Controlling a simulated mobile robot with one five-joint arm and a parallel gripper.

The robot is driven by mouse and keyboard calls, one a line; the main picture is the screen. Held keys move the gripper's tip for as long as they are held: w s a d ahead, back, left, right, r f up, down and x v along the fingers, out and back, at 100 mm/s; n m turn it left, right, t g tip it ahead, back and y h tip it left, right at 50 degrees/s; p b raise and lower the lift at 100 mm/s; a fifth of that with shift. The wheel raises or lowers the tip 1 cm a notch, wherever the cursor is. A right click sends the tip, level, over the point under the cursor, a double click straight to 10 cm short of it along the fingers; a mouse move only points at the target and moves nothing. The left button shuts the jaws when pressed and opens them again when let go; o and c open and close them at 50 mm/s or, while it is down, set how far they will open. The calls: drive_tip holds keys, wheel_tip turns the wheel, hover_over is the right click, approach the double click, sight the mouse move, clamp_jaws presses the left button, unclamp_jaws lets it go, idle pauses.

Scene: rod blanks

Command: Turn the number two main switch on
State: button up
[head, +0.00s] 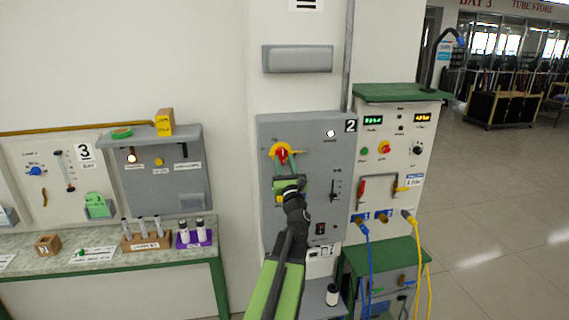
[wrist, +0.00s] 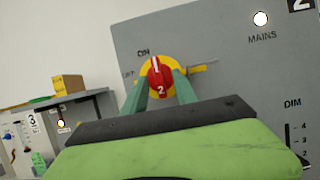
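The number two main switch (head: 281,153) is a red rotary handle on a yellow disc, high on the grey number 2 panel (head: 265,131). In the wrist view the red handle (wrist: 159,77) stands near upright, its white mark at the top close to the ON label (wrist: 143,52). My gripper (head: 287,168) is in front of the switch, reaching up from below. Its two green fingers stand on either side of the handle and look open; contact cannot be made out. The MAINS lamp (head: 330,133) shows bright white; it is also in the wrist view (wrist: 261,19).
At right is a test bench (head: 395,150) with blue and yellow cables. At left, a green-edged bench (head: 110,262) holds racks below the number 3 panel (head: 60,180).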

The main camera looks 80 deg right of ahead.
drive_tip(key=b+v, duration=0.2)
drive_tip(key=v, duration=0.5)
drive_tip(key=shift+s, duration=0.1)
